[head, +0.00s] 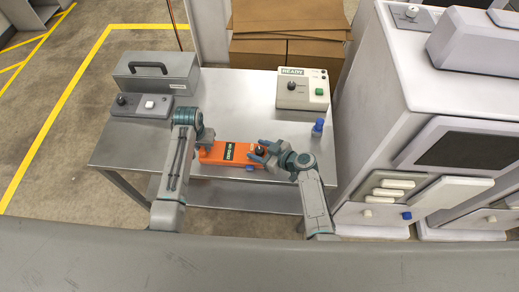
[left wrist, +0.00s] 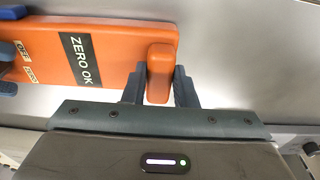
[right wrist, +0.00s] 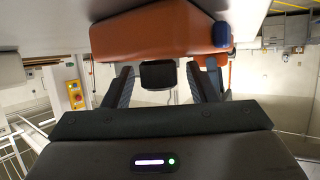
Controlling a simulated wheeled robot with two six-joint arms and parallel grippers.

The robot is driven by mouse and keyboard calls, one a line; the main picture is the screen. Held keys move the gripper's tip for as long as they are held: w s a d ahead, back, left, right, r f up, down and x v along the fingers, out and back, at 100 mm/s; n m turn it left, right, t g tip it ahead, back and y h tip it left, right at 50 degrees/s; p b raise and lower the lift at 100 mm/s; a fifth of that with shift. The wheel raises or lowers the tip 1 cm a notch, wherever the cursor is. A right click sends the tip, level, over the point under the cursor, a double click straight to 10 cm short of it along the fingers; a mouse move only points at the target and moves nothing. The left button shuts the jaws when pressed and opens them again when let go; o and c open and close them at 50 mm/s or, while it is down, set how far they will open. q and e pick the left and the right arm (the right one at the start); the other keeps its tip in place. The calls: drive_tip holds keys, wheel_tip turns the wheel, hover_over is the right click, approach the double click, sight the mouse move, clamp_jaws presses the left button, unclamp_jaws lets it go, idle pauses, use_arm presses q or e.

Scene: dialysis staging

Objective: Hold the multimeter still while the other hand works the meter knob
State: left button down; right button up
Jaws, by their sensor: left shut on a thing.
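The orange multimeter (head: 215,153) lies on the steel table, with a dark panel that reads "ZERO OK" in the left wrist view (left wrist: 81,60). My left gripper (head: 203,145) is shut on the orange end tab of the multimeter (left wrist: 160,72), one finger on each side. The black meter knob (head: 259,150) is at the multimeter's right end. My right gripper (head: 262,154) is open, its fingers on either side of the knob (right wrist: 158,74). Gaps show between knob and fingers in the right wrist view. A blue part (head: 250,168) sits on the multimeter's near edge.
A grey case (head: 155,70) and a grey control box (head: 140,106) stand at the table's left. A "READY" box (head: 302,92) is at the back right, with a blue bottle-like item (head: 318,128) nearer. A large white machine (head: 400,130) borders the right.

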drive_tip(key=v, duration=1.2)
